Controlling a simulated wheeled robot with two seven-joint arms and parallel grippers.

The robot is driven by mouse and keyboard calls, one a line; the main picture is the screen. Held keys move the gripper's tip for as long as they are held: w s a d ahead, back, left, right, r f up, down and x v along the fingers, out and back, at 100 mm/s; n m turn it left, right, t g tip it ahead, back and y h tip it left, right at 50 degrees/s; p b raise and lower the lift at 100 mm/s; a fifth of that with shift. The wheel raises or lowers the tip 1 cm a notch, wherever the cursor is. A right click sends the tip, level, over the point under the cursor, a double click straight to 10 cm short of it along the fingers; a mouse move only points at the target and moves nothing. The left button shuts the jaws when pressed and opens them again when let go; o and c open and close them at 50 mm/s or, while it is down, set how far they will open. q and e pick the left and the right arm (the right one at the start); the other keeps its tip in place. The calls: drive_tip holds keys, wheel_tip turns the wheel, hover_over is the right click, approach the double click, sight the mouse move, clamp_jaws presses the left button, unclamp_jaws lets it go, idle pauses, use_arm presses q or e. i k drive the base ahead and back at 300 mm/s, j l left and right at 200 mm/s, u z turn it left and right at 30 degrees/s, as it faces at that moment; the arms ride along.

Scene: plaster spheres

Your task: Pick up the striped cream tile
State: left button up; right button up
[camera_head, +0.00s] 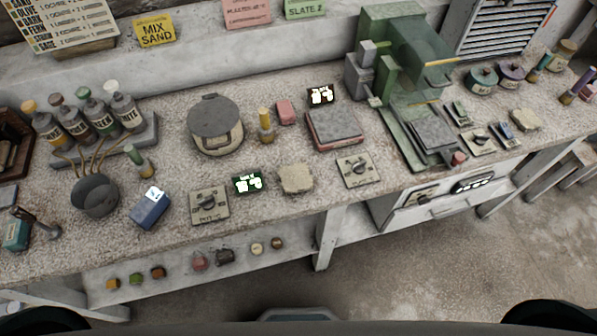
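A pale cream tile-like piece (296,179) with uneven edges lies flat near the front middle of the speckled bench. A second pale cream piece (525,120) lies at the far right of the bench. Stripes cannot be made out on either one at this size, so I cannot tell which, if any, is the striped cream tile. Neither of my grippers shows in the head view.
A dial plate (209,206) and a green lit display (247,183) sit left of the nearer cream piece; another dial plate (358,170) sits right. A grey-topped scale (333,128) stands behind. A tall green machine (405,60) rises at the back right.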

sight(296, 177)
drive_tip(key=k+j, duration=0.15)
drive_tip(key=j, duration=0.25)
drive_tip(key=k+j+u, duration=0.1)
drive_tip(key=j, duration=0.25)
drive_tip(key=k+j, duration=0.2)
drive_tip(key=j, duration=0.2)
drive_tip(key=k+j+u, duration=0.1)
drive_tip(key=j, duration=0.3)
drive_tip(key=k+j, duration=0.2)
drive_tip(key=j, duration=0.2)
drive_tip(key=k+j+u, duration=0.1)
drive_tip(key=j, duration=0.3)
